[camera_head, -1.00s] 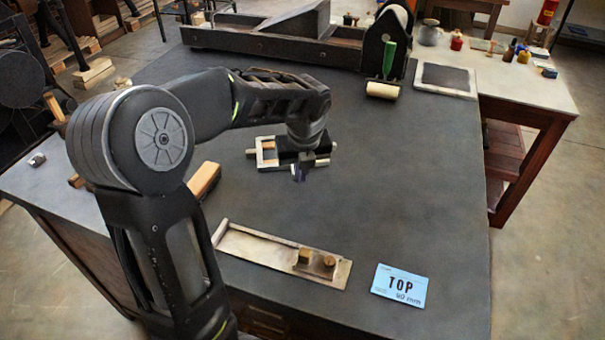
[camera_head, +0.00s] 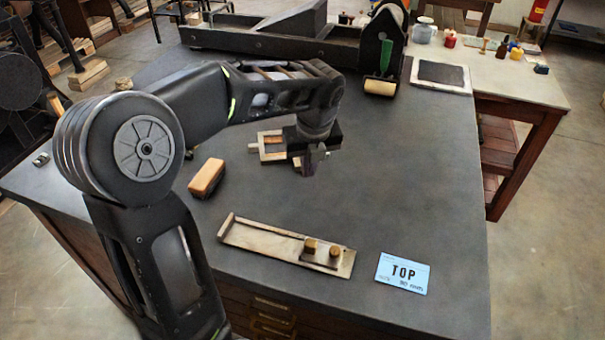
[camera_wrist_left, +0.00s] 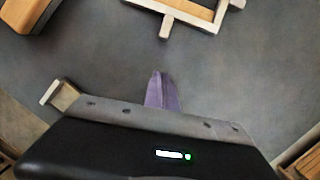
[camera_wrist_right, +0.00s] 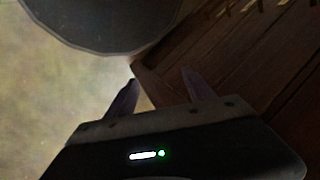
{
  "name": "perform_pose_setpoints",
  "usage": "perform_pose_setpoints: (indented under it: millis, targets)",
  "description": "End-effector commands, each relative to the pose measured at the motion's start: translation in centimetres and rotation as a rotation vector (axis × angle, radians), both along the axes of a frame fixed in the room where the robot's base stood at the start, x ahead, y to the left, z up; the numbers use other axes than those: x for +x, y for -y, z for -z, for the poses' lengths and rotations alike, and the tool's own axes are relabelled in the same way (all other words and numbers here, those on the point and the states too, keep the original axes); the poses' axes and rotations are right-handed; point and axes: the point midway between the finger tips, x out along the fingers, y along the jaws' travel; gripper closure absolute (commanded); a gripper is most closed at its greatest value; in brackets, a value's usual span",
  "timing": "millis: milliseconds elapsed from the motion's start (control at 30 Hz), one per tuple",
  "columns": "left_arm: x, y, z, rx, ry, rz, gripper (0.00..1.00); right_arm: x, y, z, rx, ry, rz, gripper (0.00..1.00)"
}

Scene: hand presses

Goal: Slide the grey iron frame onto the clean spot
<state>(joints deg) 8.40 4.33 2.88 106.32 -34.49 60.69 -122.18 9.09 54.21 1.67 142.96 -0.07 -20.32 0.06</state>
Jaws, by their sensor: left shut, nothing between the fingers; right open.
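The grey iron frame (camera_head: 268,157), a small open rectangle with short stubs, lies flat on the dark bench top. My left arm partly covers its right side. My left gripper (camera_head: 309,166) is shut and empty, just to the right of the frame's near side in the head view. In the left wrist view, the frame (camera_wrist_left: 195,20) shows at the top edge, apart from the shut fingers (camera_wrist_left: 162,90). I cannot make out a distinct clean spot. My right gripper (camera_wrist_right: 160,88) is open and empty in the right wrist view, beside the wooden furniture and outside the head view.
A wooden-backed brush (camera_head: 207,176) lies left of the frame. A metal composing stick (camera_head: 265,240) and a blue TOP card (camera_head: 403,273) lie nearer. A dark press bed (camera_head: 260,43) and a green-handled roller (camera_head: 381,75) stand behind. The bench's right side is mostly clear.

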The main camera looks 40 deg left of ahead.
Motion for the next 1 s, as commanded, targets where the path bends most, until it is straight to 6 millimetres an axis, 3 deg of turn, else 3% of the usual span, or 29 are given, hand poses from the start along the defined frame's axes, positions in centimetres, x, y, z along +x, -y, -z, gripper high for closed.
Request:
perform_pose_setpoints:
  millis: [100, 300, 1000]
  targets:
    - [-0.3, 0.5, -2.5, 0.001, 0.005, 0.002, 1.00, 0.0, 0.0, 0.2, 0.000, 0.001, 0.000, 0.38]
    - [-0.8, 0.9, -5.0, 0.000, 0.001, 0.000, 1.00, 0.0, 0.0, 0.2, 0.000, 0.000, 0.000, 0.38]
    - [-0.9, 1.0, -5.5, 0.000, 0.000, 0.001, 1.00, 0.0, 0.0, 0.2, 0.000, 0.000, 0.000, 0.38]
